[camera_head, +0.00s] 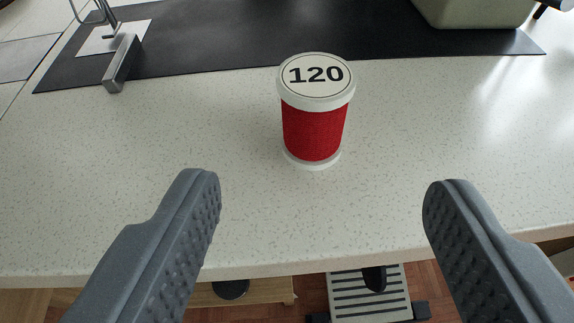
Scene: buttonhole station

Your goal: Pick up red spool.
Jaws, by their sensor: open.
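The red spool (314,132) stands upright on the speckled white worktop, with white flanges at top and bottom. Its top carries the number 120. My gripper (322,195) is open, with its two grey ridged fingers wide apart at the lower left and lower right. The spool is beyond the fingertips, roughly centred between them and not touched. Nothing is between the fingers.
The worktop (130,190) is clear around the spool, and its front edge runs below it. Behind lies a black mat (215,40) with a metal fitting (121,64) at left and a pale machine base (475,12) at right. Below the edge is a ridged pedal (367,298).

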